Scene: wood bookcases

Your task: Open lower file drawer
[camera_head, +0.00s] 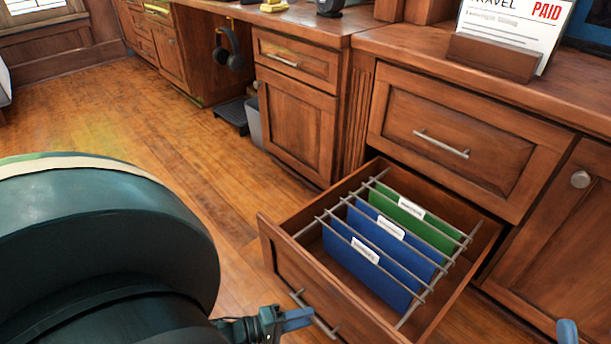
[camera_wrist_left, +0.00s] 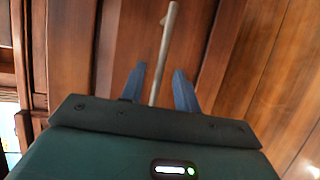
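The lower file drawer (camera_head: 283,268) is pulled well out of the wooden cabinet, with its inside open to view. Blue and green hanging folders (camera_head: 372,247) sit on metal rails in it. Its bar handle (camera_head: 325,327) is on the front panel. My left gripper (camera_head: 306,318) is at this handle. In the left wrist view the handle (camera_wrist_left: 168,35) runs between the two blue fingers of the left gripper (camera_wrist_left: 160,70), with a gap on each side. A small blue piece at the lower right edge looks like part of my right gripper (camera_head: 567,331); its opening is hidden.
A closed upper drawer (camera_head: 455,140) is above the open one. A closed cabinet door (camera_head: 565,235) stands to its right. A card holder (camera_head: 495,57) is on the desktop. A grey bin (camera_head: 254,120) and headphones (camera_head: 229,50) are farther back. Wooden floor (camera_head: 130,120) is clear at left.

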